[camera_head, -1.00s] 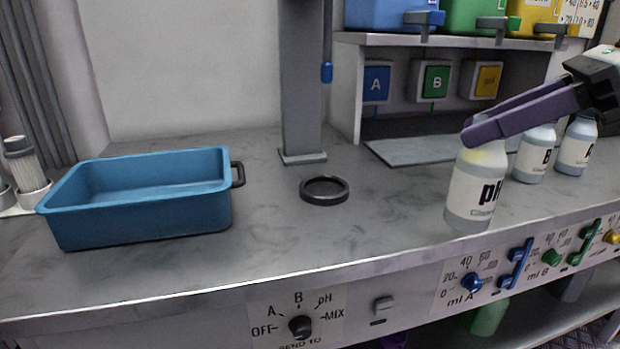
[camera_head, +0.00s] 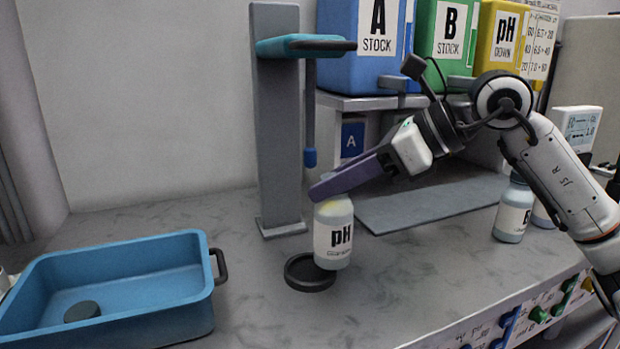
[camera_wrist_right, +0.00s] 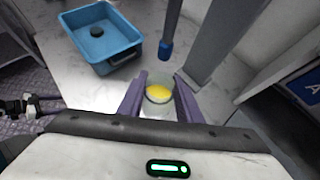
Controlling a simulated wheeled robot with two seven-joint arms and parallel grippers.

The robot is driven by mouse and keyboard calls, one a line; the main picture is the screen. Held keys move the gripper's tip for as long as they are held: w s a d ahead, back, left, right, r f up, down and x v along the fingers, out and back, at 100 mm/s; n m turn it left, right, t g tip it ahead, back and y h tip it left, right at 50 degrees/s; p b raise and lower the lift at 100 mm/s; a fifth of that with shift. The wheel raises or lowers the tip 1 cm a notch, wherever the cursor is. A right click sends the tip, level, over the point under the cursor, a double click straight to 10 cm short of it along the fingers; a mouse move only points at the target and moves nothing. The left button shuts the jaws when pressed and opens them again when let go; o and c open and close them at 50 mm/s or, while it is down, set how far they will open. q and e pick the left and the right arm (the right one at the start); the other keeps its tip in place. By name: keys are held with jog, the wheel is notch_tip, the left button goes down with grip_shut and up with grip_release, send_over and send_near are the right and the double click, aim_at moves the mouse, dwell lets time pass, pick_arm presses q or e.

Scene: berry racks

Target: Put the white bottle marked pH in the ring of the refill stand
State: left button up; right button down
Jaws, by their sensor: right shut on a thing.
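The white bottle marked pH (camera_head: 334,240) is upright in my right gripper (camera_head: 330,190), whose purple fingers are shut on its top. In the head view its base overlaps the right rear part of the dark ring (camera_head: 301,281); whether it touches the ring I cannot tell. In the right wrist view the bottle's yellow top (camera_wrist_right: 158,93) shows between the two fingers (camera_wrist_right: 158,100). The grey stand column (camera_head: 279,130) rises behind the ring, with a blue-tipped tube (camera_head: 310,157) hanging beside it.
A blue tray (camera_head: 195,292) with a dark round thing (camera_head: 82,311) inside stands at the left. The bottle marked B (camera_head: 513,212) and another bottle stand at the right. A shelf with blue, green and yellow stock containers is behind.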

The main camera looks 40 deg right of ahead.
pick_arm(q)
jog(key=shift+w+a+r, duration=0.15)
jog(key=shift+w+r, duration=0.15)
jog(key=shift+r, duration=0.05)
pick_arm(e)
jog(key=x, duration=0.5)
jog(key=shift+s+f, duration=0.1)
jog(key=shift+f, duration=0.25)
jog(key=shift+f, duration=0.2)
jog(key=c, duration=1.3)
grip_release()
